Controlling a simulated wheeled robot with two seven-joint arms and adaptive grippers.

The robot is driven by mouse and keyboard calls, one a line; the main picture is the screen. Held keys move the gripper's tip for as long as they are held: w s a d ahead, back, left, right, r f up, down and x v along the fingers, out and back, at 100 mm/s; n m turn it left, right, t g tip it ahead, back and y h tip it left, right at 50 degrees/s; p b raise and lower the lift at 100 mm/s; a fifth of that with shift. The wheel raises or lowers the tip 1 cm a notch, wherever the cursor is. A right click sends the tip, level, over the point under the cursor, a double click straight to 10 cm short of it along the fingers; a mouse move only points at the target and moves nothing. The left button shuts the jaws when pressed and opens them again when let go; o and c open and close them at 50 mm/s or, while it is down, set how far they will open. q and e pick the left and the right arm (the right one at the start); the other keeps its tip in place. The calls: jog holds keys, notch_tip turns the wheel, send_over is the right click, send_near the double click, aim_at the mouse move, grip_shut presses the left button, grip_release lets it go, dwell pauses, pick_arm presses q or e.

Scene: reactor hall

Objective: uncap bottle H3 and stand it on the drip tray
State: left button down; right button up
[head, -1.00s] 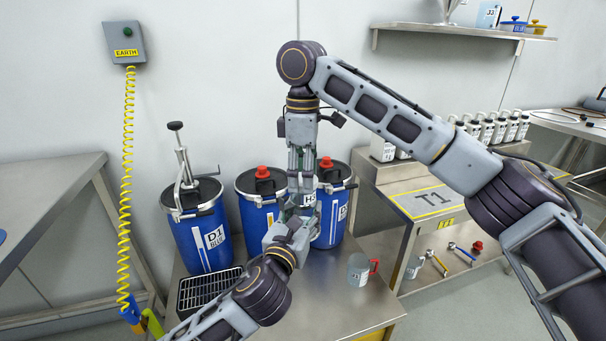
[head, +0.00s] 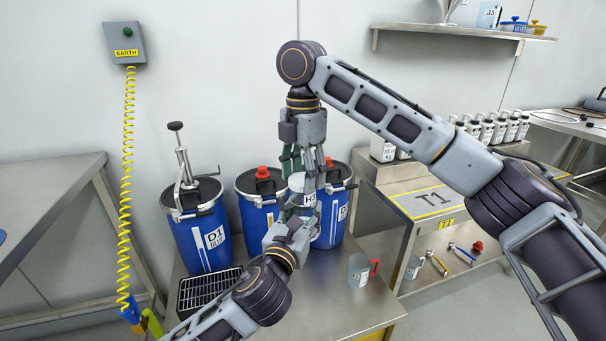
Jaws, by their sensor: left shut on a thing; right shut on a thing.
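Bottle H3 (head: 309,199) is a small whitish bottle, mostly hidden between my two grippers, with part of its label showing. It looks about upright, held above the bench in front of the blue drums. My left gripper (head: 304,212) is shut on the bottle's body from below. My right gripper (head: 309,178) points down from above and is shut at the bottle's top; its fingers hide the cap, so I cannot tell whether the cap is loose. The drip tray (head: 183,305), black with a grid, lies at the bench's left front and its visible grid is empty.
Blue drums stand along the back of the steel bench (head: 330,300): D1 (head: 196,245) with a pump, and two with red caps. A yellow coiled earth cable (head: 127,190) hangs at left.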

aim_at(303, 178)
pick_arm(q)
jog(key=shift+s+r, duration=0.1)
jog(key=shift+r, duration=0.05)
pick_arm(e)
jog(key=n, duration=0.2)
jog(key=shift+w+d+n, duration=0.1)
jog(key=shift+n, duration=0.3)
jog(key=shift+r, duration=1.25)
dwell(0.7)
jog(key=shift+r, duration=1.9)
jog(key=shift+f, duration=0.1)
